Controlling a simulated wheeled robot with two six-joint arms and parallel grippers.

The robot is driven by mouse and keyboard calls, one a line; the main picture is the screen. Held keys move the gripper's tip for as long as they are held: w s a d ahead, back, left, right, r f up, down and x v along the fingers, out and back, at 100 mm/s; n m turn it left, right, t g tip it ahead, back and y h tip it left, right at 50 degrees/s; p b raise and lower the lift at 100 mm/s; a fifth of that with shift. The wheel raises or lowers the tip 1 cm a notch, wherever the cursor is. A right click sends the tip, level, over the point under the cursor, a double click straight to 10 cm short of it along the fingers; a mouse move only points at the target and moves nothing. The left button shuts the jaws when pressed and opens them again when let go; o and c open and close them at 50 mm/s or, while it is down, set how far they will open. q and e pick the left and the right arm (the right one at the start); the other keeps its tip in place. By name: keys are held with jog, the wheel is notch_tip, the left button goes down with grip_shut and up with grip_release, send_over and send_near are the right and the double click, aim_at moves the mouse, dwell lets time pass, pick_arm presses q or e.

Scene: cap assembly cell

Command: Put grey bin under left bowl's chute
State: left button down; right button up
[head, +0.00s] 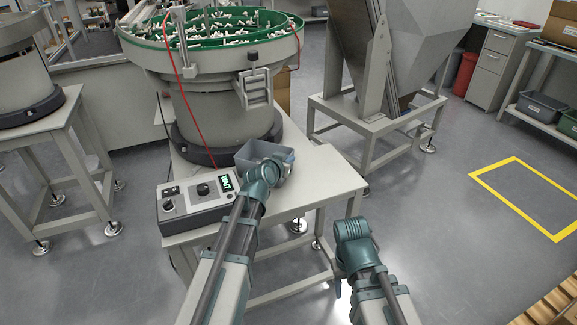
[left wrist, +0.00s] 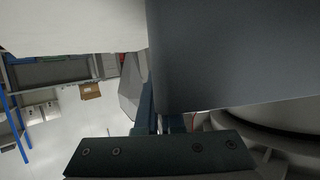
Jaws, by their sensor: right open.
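The grey bin (head: 248,152) is on the front part of the left feeder's stand, just in front of the bowl's black base ring. The left bowl (head: 215,52), green-rimmed and full of white parts, has its chute (head: 256,88) above and behind the bin. In the left wrist view, the bin's dark wall (left wrist: 235,50) fills the upper right and hides the fingertips. My right gripper (head: 352,232) is low, right of the stand, open and apart from everything.
A control box (head: 198,197) with a lit display stands on the stand's front left corner, close to the bin. The stand's top (head: 318,180) is bare to the right. A grey hopper (head: 405,45) stands behind right. Yellow floor marking (head: 510,170) encloses empty floor.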

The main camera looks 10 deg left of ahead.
pick_arm(q)
jog(key=shift+f, duration=0.15)
jog(key=c, duration=1)
grip_release()
jog(key=shift+c, duration=0.2)
jog(key=shift+s+r+p, duration=0.15)
jog(key=shift+r+p, duration=0.15)
jog(key=shift+r, duration=0.05)
jog(key=p+v, duration=0.4)
jog(key=v, duration=0.7)
jog(key=shift+s, duration=0.3)
